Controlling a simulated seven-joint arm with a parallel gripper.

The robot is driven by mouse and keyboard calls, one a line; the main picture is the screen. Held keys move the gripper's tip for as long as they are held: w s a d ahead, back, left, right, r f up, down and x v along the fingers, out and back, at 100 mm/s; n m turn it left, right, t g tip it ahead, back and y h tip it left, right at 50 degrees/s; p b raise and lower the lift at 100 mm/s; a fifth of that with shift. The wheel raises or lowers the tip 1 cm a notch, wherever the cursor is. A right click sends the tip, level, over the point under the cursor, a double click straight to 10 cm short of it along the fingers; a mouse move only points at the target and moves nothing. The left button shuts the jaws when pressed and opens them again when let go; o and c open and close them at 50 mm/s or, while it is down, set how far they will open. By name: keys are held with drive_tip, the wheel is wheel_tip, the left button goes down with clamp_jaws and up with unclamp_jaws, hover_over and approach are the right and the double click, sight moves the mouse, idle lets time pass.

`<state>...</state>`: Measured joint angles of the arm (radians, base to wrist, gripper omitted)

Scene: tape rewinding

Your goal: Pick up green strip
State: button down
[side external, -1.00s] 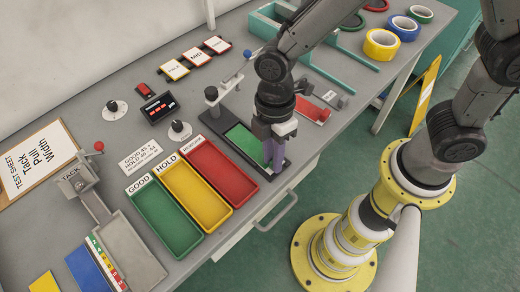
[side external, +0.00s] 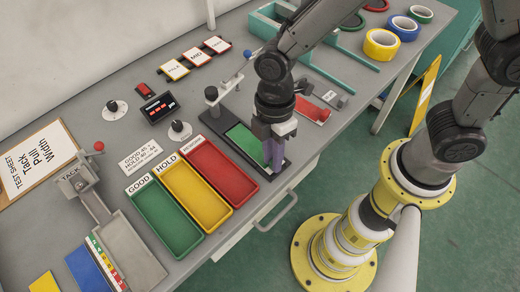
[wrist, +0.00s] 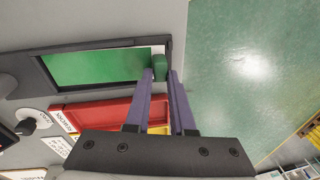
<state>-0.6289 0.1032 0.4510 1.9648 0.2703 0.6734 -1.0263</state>
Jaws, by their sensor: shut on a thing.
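The green strip (side external: 243,140) lies flat in a dark rectangular frame at the bench's front edge. In the wrist view its broad green face (wrist: 97,67) runs to the left. A darker green end piece (wrist: 160,66) stands between the fingertips. My gripper (wrist: 161,74) has its two purple fingers on either side of that end piece and is shut on it. In the side view my gripper (side external: 274,163) points down over the frame's near right end and partly hides it. The strip still appears to lie in the frame.
Green (side external: 167,222), yellow (side external: 195,198) and red (side external: 222,173) trays lie left of the frame. A post with a dark knob (side external: 211,93) stands at its far end. Tape rolls (side external: 381,44) sit at the back right. Open floor lies beyond the bench edge.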

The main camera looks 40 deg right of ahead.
drive_tip(key=shift+s+d, duration=0.1)
idle(0.5)
drive_tip(key=shift+r, duration=0.25)
drive_tip(key=r, duration=0.3)
drive_tip(key=shift+s+d+r, duration=0.15)
drive_tip(key=shift+d+r, duration=0.05)
drive_tip(key=s+d+r, duration=0.9)
drive_tip(key=s, duration=0.1)
